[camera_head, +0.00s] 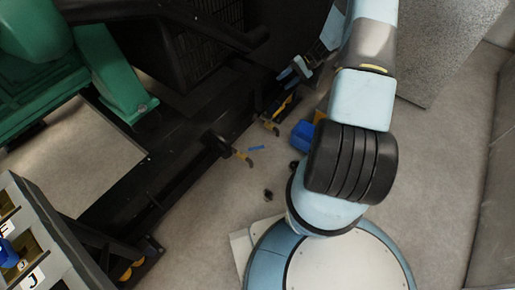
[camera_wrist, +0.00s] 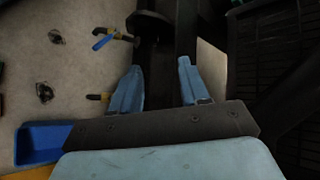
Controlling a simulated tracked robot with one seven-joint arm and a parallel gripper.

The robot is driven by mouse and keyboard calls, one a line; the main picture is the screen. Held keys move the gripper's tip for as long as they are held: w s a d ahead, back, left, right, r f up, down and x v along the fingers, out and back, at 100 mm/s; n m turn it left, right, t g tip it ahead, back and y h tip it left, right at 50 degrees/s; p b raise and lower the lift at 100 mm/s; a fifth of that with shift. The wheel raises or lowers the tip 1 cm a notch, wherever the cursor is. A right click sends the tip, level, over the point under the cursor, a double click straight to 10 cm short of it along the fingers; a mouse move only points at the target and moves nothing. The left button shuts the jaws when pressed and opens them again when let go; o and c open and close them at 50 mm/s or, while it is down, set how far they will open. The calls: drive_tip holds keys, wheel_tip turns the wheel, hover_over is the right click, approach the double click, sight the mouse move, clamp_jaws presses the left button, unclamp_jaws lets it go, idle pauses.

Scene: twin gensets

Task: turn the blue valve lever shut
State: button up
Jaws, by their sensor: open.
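The blue valve lever (camera_head: 256,148) sticks out from a brass valve (camera_head: 243,157) low on the side of the black genset frame. In the wrist view the blue lever (camera_wrist: 103,43) lies at the upper left, beyond my left fingertip and apart from it. My gripper (camera_head: 291,73) is open beside the frame, farther along it than the lever. In the wrist view my gripper (camera_wrist: 160,66) shows two spread blue fingers with nothing held between them.
A blue bin (camera_wrist: 42,140) stands on the floor at lower left of the wrist view; my arm partly hides it in the head view (camera_head: 302,134). Small dark parts (camera_head: 268,195) lie on the floor. A grey lettered rack (camera_head: 45,240) stands at lower left. Floor near the lever is mostly clear.

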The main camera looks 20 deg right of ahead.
drive_tip(key=s+f+m+t+y, duration=0.1)
drive_tip(key=s+f, duration=0.1)
drive_tip(key=f, duration=0.8)
drive_tip(key=s+f+m+t+y, duration=0.2)
drive_tip(key=s+f, duration=0.1)
drive_tip(key=f, duration=0.6)
drive_tip(key=m+t, duration=0.3)
approach(262, 147)
drive_tip(key=shift+y, duration=0.3)
drive_tip(key=x, duration=1.3)
drive_tip(key=shift+f, duration=0.3)
drive_tip(key=shift+d, duration=0.1)
drive_tip(key=shift+c, duration=0.4)
clamp_jaws()
